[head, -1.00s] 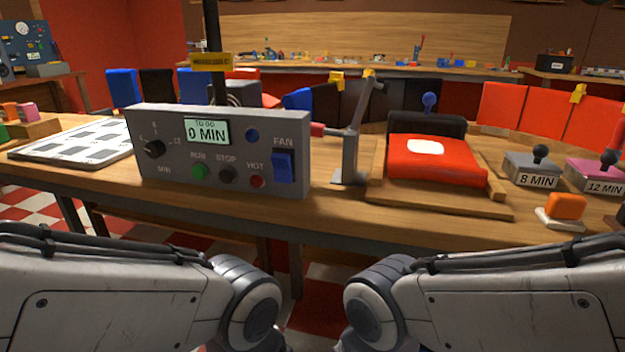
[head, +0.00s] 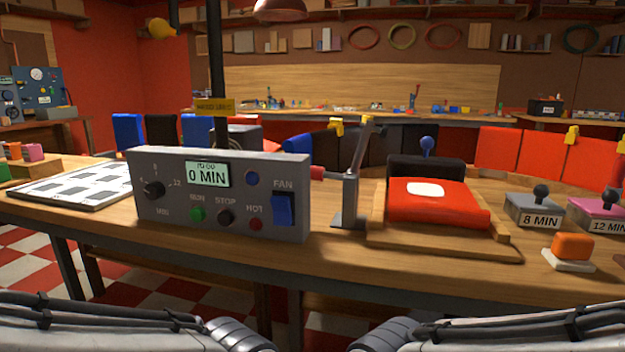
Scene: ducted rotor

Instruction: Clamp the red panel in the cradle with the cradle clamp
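The red panel (head: 440,208), a thick red slab with a white patch on top, lies in the wooden cradle (head: 385,238) on the bench, right of centre. A black upright block (head: 426,170) with a blue ball knob (head: 427,143) stands at the panel's back edge; I cannot tell if it presses on the panel. A grey metal lever stand (head: 349,200) with a raised arm and a red handle (head: 318,173) stands just left of the cradle. I cannot tell which of these is the cradle clamp. Only my arm links show at the bottom; both grippers are out of view.
A grey control box (head: 225,195) reading 0 MIN stands left of the lever stand. Weights marked 8 MIN (head: 535,212) and 12 MIN (head: 597,215) and an orange button (head: 571,248) sit right of the cradle. A checked board (head: 75,186) lies at the left.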

